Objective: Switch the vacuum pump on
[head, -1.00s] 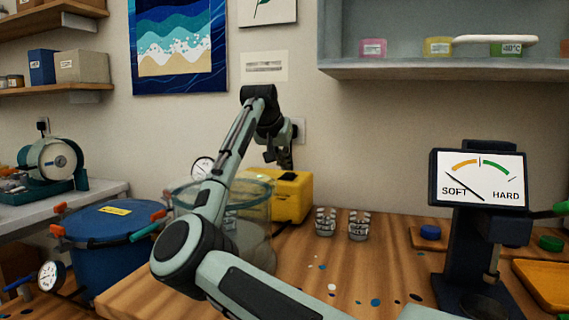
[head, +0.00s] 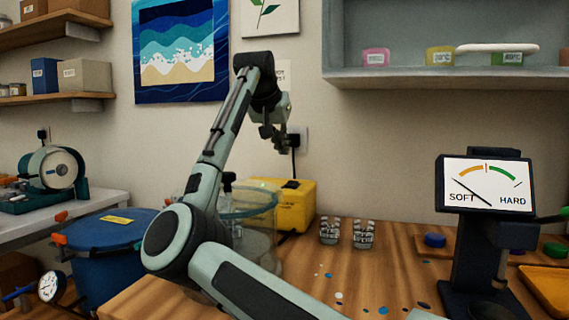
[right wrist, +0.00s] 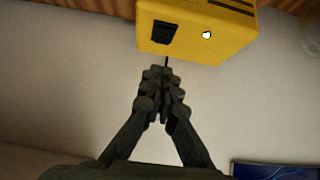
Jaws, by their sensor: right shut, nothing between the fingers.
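The vacuum pump, a yellow box (head: 298,207), stands at the back of the wooden table near the wall, partly behind a clear round chamber (head: 262,205). A black switch (head: 291,184) is on its top. In the right wrist view the pump (right wrist: 225,18) fills the top, with the black switch (right wrist: 165,33) beside a small bright white spot (right wrist: 206,35) that looks like a lit lamp. My right gripper (head: 280,147) is shut and empty, above the pump and apart from it. Its closed fingers (right wrist: 160,75) point toward the switch side. My left gripper is not in view.
A blue pressure pot (head: 110,250) with a gauge stands at the left. Two clear cups (head: 347,233) sit right of the pump. A hardness gauge stand (head: 485,185) is further right. A wall socket (head: 302,136) with a plug is behind my gripper.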

